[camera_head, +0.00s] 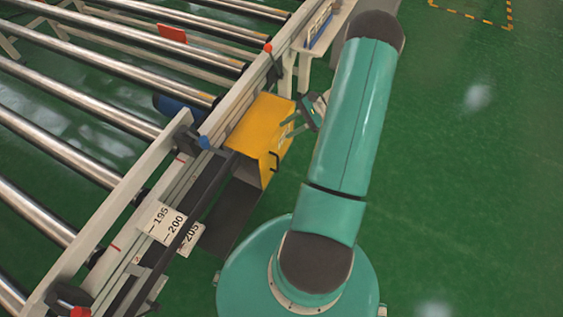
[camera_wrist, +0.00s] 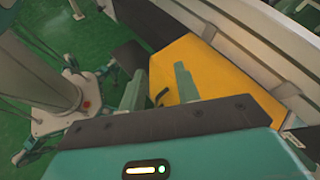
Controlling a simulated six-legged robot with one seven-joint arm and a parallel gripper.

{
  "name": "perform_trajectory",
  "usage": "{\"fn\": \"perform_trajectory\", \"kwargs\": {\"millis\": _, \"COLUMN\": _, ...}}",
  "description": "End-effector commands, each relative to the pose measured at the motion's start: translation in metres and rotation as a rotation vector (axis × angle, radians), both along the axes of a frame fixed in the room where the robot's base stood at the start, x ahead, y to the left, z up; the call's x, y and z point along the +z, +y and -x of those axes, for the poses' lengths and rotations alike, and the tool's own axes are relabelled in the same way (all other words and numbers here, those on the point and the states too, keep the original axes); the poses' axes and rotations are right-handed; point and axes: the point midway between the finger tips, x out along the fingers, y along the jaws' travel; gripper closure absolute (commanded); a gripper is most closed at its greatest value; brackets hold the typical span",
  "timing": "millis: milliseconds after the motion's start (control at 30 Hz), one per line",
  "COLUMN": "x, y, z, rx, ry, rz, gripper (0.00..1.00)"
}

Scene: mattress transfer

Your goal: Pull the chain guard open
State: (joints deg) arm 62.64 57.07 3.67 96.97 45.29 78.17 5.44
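The chain guard is a yellow box-like cover (camera_head: 262,122) on the side of the roller conveyor. It also fills the middle right of the wrist view (camera_wrist: 215,75). A small black handle (camera_head: 275,161) stands out from its right face; it also shows in the wrist view (camera_wrist: 162,96). My gripper (camera_head: 296,125) is beside the guard's right side, partly hidden by my arm. In the wrist view my gripper (camera_wrist: 160,79) has its two fingers apart, with the handle visible between them. I cannot tell whether a finger touches the guard.
The conveyor's metal rollers (camera_head: 80,105) fill the left. A white scale plate (camera_head: 168,222) marked 195 to 205 sits on its rail below the guard. A dark panel (camera_head: 232,217) lies beside it. An orange-red piece (camera_head: 172,33) is among the rollers. Green floor (camera_head: 460,180) is clear at right.

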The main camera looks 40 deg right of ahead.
Motion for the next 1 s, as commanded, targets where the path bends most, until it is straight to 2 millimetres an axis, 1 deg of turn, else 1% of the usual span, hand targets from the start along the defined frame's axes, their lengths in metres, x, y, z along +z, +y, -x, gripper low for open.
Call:
{"fn": "perform_trajectory", "kwargs": {"millis": 33, "x": -0.022, "y": -0.009, "z": 0.011, "rx": -0.063, "ry": 0.005, "rz": -0.056, "gripper": 0.68}}
{"fn": "perform_trajectory", "kwargs": {"millis": 167, "x": -0.070, "y": -0.027, "z": 0.033, "rx": -0.212, "ry": -0.002, "rz": -0.188, "gripper": 0.68}}
{"fn": "perform_trajectory", "kwargs": {"millis": 200, "x": -0.085, "y": -0.031, "z": 0.041, "rx": -0.260, "ry": -0.006, "rz": -0.229, "gripper": 0.68}}
{"fn": "perform_trajectory", "kwargs": {"millis": 267, "x": -0.107, "y": -0.037, "z": 0.053, "rx": -0.330, "ry": -0.014, "rz": -0.288, "gripper": 0.68}}
{"fn": "perform_trajectory", "kwargs": {"millis": 300, "x": -0.122, "y": -0.039, "z": 0.061, "rx": -0.377, "ry": -0.020, "rz": -0.328, "gripper": 0.68}}
{"fn": "perform_trajectory", "kwargs": {"millis": 400, "x": -0.155, "y": -0.042, "z": 0.080, "rx": -0.489, "ry": -0.041, "rz": -0.419, "gripper": 0.68}}
{"fn": "perform_trajectory", "kwargs": {"millis": 500, "x": -0.180, "y": -0.041, "z": 0.095, "rx": -0.577, "ry": -0.061, "rz": -0.490, "gripper": 0.68}}
{"fn": "perform_trajectory", "kwargs": {"millis": 633, "x": -0.200, "y": -0.040, "z": 0.106, "rx": -0.646, "ry": -0.078, "rz": -0.543, "gripper": 0.68}}
{"fn": "perform_trajectory", "kwargs": {"millis": 767, "x": -0.205, "y": -0.037, "z": 0.106, "rx": -0.665, "ry": -0.085, "rz": -0.558, "gripper": 0.68}}
{"fn": "perform_trajectory", "kwargs": {"millis": 867, "x": -0.204, "y": -0.032, "z": 0.098, "rx": -0.663, "ry": -0.084, "rz": -0.558, "gripper": 0.68}}
{"fn": "perform_trajectory", "kwargs": {"millis": 1000, "x": -0.204, "y": -0.020, "z": 0.077, "rx": -0.661, "ry": -0.084, "rz": -0.557, "gripper": 0.68}}
